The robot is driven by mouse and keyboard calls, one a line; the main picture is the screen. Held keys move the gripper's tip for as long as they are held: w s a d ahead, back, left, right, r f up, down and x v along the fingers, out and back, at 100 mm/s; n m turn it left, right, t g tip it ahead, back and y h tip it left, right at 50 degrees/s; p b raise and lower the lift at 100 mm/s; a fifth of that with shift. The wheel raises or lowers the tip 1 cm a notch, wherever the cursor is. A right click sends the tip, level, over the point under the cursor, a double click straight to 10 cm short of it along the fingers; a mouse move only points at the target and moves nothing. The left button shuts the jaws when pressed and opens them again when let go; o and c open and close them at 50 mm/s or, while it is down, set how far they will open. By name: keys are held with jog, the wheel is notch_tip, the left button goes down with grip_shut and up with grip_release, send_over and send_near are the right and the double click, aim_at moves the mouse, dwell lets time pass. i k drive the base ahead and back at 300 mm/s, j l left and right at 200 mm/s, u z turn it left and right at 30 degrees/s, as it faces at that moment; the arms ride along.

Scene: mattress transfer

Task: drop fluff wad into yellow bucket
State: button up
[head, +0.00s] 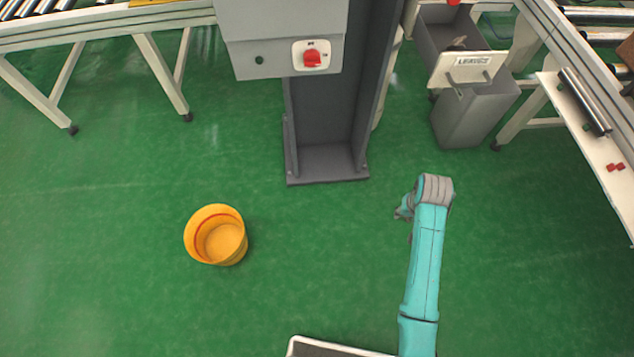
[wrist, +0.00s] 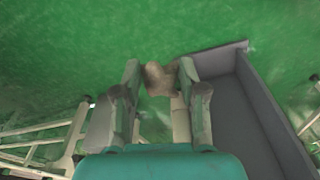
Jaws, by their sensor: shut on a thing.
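The yellow bucket (head: 217,236) stands upright on the green floor, left of centre in the head view. It looks empty inside. My gripper (wrist: 160,76) is shut on the fluff wad (wrist: 158,80), a small greyish-brown lump between the fingertips in the wrist view. In the head view my gripper (head: 404,207) is largely hidden by the end of my arm, well to the right of the bucket. The wad cannot be made out in the head view, and the bucket does not show in the wrist view.
A grey column with a base plate (head: 327,165) and a switch box (head: 281,38) stands at the top centre. Conveyor frames line the edges. The floor between arm and bucket is clear.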

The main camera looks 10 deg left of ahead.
aim_at(230, 240)
jog(key=l+u, duration=0.15)
jog(key=u, duration=0.3)
jog(key=l+u, duration=0.15)
jog(key=u, duration=0.3)
